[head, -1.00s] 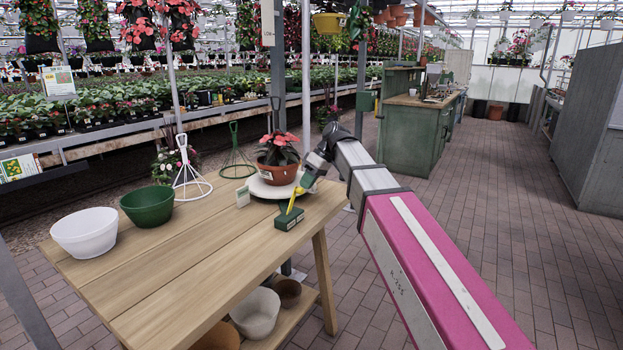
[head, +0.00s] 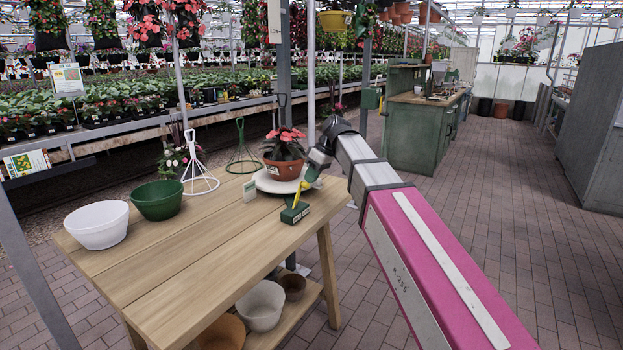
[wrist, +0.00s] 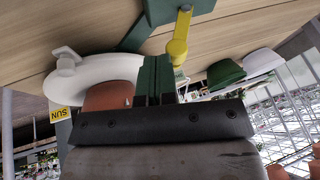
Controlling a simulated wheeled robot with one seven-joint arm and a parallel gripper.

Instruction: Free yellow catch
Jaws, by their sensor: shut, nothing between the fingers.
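The yellow catch (head: 299,193) is a short lever standing tilted on a small green block (head: 296,213) at the table's right front edge. In the wrist view the catch (wrist: 179,38) has a rounded yellow end close to my fingertips. My gripper (head: 306,182) is right at the catch's upper end. Its green fingers (wrist: 157,72) are together and empty beside the catch; whether they touch it I cannot tell. A round white plate (head: 260,184) behind the block bears a terracotta pot (head: 283,169) with a red-flowered plant. A green arm (wrist: 136,36) runs from the block toward the plate.
A white bowl (head: 97,228) and a green bowl (head: 158,201) stand on the table's left. A white wire stand (head: 199,175) and a green one (head: 241,158) are at its back. The table's middle (head: 200,250) is clear. Pots sit on the lower shelf.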

